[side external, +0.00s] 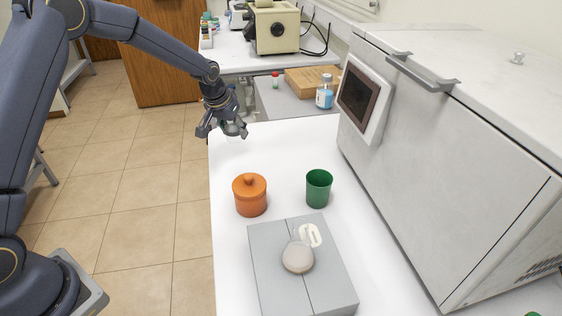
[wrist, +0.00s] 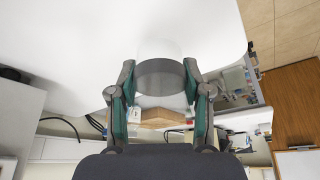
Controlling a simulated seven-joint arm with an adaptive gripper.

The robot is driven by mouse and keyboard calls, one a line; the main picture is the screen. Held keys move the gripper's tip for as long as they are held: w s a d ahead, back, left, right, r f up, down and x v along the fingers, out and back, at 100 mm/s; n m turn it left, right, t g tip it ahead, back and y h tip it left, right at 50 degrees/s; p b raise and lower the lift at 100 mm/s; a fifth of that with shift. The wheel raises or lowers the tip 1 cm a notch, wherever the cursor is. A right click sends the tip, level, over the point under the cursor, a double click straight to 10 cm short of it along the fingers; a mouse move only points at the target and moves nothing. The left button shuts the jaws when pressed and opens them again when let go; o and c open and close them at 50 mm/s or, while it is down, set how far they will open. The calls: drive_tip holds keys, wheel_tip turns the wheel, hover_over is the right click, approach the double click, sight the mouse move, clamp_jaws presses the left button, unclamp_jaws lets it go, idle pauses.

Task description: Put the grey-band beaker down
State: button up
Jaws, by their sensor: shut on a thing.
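The grey-band beaker (wrist: 161,78) is a clear cup with a dark grey band, seen in the wrist view between the two fingers. My gripper (wrist: 160,70) is shut on it, with one finger on each side of the band. In the side view my gripper (side external: 222,128) is at the far left corner of the white table, fingers pointing down. The beaker (side external: 235,128) shows there only as a small greyish shape, partly hidden by the fingers. I cannot tell whether its base touches the table.
An orange lidded pot (side external: 250,196) and a green cup (side external: 318,188) stand nearer on the white table (side external: 290,148). A grey box (side external: 268,284) with a round stone-like object (side external: 297,257) lies in front. A large white machine (side external: 450,150) bounds the right. The tabletop between is clear.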

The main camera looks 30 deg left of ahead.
sight(241, 152)
drive_tip(key=shift+w+f, duration=0.9)
drive_tip(key=shift+f, duration=0.2)
drive_tip(key=shift+w+f, duration=0.2)
drive_tip(key=shift+f, duration=1.5)
drive_tip(key=o, duration=1.1)
drive_tip(key=shift+f, duration=0.15)
drive_tip(key=shift+o, duration=0.2)
